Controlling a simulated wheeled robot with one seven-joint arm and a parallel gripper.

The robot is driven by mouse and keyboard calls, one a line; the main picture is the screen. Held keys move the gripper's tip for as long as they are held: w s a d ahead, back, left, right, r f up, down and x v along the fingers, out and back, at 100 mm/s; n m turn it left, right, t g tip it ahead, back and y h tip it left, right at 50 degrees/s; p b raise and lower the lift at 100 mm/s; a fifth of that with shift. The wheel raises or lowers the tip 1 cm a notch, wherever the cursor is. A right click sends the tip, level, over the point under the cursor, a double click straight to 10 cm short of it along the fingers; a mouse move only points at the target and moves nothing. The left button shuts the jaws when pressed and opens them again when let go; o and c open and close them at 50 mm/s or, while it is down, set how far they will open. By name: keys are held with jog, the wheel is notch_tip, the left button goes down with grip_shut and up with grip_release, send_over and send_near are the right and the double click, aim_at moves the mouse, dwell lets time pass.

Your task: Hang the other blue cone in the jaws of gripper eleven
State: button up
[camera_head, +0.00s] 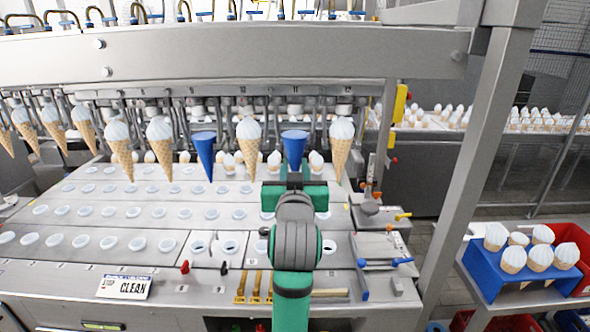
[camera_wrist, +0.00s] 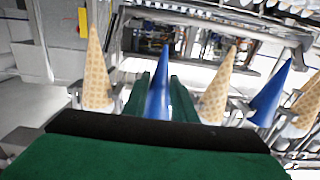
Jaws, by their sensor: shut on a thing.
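My gripper (camera_head: 294,178) is shut on a blue cone (camera_head: 295,146), wide end up and point down. The cone stands in line with the hanging row, in the gap between two ice cream cones. In the wrist view this cone (camera_wrist: 158,88) sits between my green fingers (camera_wrist: 158,108) and looks point up. I cannot tell whether overhead jaws touch it. The other blue cone (camera_head: 205,153) hangs in the row to the left and also shows in the wrist view (camera_wrist: 270,93). The gripper numbers are too small to read surely.
Ice cream cones hang close on the held cone's left (camera_head: 249,143) and right (camera_head: 341,146). A steel beam (camera_head: 230,52) runs above the row. Below is a plate with several rows of holes (camera_head: 130,212). A blue stand (camera_head: 489,272) with several cones is at the right.

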jog(key=shift+w+d, duration=0.1)
jog(key=shift+w, duration=0.5)
jog(key=shift+w, duration=0.1)
jog(key=shift+w, duration=0.65)
jog(key=shift+f, duration=0.6)
dwell(1.4)
jog(key=o, duration=1.3)
